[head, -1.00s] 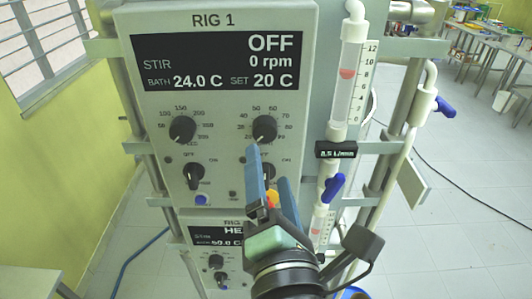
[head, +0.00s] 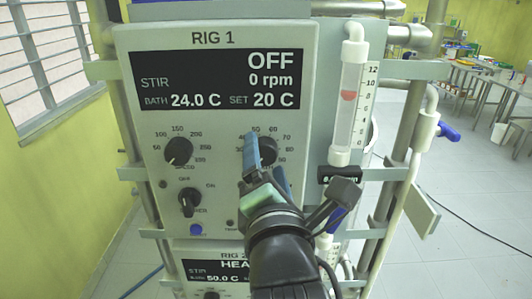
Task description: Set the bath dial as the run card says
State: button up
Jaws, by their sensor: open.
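The RIG 1 panel (head: 205,120) faces me, and its display (head: 205,80) reads OFF, 0 rpm, BATH 24.0 C and SET 20 C. The bath dial (head: 268,150) is the black knob at the panel's right, with a scale of tens around it. My gripper (head: 264,152) is open, with its blue fingers at this dial. The fingers hide much of the knob and its lower scale. I cannot tell whether they touch it or where its pointer stands. No run card is seen in this view.
The speed dial (head: 178,151) is left of the bath dial, with a switch (head: 188,203) below it. A flow tube (head: 350,105) with a red float stands close on the right, with blue-handled valves nearby. The RIG 2 panel (head: 215,275) is underneath.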

jog(key=shift+w, duration=0.3)
grip_shut()
dwell(0.3)
jog(key=shift+f+m, duration=0.1)
jog(key=shift+m, duration=0.2)
